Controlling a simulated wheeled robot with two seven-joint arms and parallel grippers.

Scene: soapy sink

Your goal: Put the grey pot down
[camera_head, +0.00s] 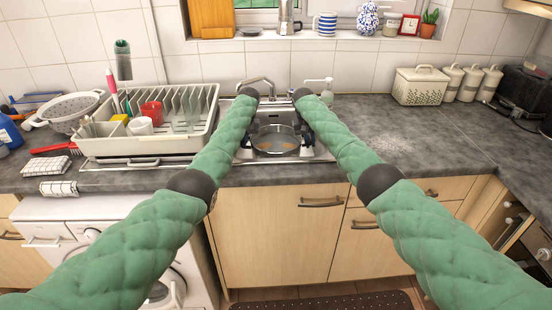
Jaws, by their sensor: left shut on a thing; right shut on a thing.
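The grey pot (276,151) is a round, shiny metal pan at the sink (275,116), in the middle of the head view. Brownish patches show inside it. It looks level. I cannot tell whether its base touches anything. My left gripper (247,135) is at the pot's left side and my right gripper (304,135) at its right side. Both are shut on the pot, at its sides where the handles would be. The fingers are small and partly hidden by my green-sleeved arms.
The grey counter (410,140) right of the sink is clear except for some pale specks. Canisters stand further back right.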

